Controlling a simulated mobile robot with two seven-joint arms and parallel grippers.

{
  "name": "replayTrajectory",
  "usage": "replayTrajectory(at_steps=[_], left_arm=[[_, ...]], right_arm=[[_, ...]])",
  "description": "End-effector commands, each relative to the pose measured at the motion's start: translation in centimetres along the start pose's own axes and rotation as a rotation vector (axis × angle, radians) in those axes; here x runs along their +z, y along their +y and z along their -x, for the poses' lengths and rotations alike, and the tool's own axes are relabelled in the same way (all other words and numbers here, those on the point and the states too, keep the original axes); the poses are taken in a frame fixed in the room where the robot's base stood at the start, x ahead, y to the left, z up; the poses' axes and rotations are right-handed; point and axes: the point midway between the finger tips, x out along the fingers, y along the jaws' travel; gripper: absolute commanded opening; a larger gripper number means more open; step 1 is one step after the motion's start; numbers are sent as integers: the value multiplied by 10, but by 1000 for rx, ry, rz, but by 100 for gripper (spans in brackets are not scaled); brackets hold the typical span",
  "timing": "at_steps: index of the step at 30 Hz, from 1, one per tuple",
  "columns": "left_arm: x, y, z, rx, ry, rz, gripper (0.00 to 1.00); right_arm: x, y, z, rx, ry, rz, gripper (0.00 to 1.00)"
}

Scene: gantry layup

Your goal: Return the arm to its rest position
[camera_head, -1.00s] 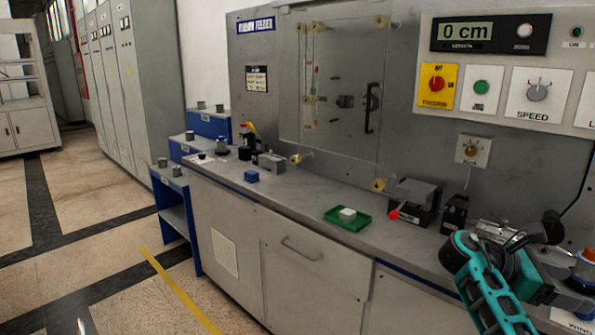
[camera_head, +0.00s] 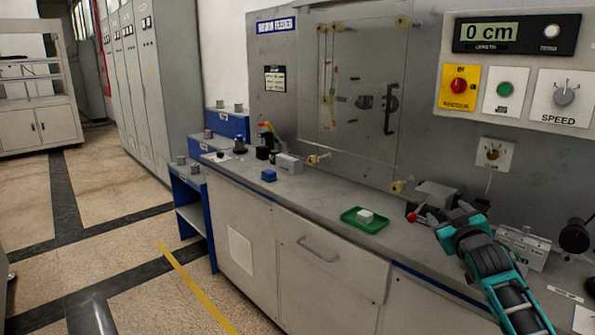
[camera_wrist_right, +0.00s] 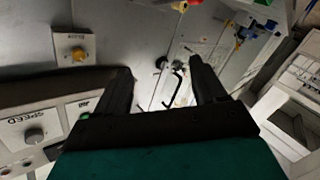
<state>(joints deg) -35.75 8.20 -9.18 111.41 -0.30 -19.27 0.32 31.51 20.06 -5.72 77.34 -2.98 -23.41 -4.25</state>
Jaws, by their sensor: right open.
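My right arm (camera_head: 488,258), teal and black, comes in from the lower right in the head view. My left arm and gripper are not in view.
The grey bench (camera_head: 325,215) runs along the upright panel with a clear guard (camera_head: 352,95). On it are a green tray (camera_head: 378,224) holding a white block (camera_head: 366,216), and a blue block (camera_head: 269,175). The floor at left is clear.

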Motion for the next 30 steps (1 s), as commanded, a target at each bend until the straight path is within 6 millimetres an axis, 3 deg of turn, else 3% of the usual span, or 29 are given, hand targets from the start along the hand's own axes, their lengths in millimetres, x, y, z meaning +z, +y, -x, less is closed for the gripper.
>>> replayTrajectory(at_steps=[2,3,11,17,21,27,30], left_arm=[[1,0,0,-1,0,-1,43],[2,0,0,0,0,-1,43],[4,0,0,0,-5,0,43],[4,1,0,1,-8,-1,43],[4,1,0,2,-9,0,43],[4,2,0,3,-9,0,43],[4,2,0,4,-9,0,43]], right_arm=[[-14,-5,2,-23,86,-151,70],[6,-23,11,-46,52,-134,70],[84,-105,74,-168,-54,-143,70],[149,-172,160,-281,-167,-181,70],[185,-210,233,-353,-255,-221,70],[213,-242,325,-423,-369,-282,70],[218,-249,355,-441,-406,-303,70]])
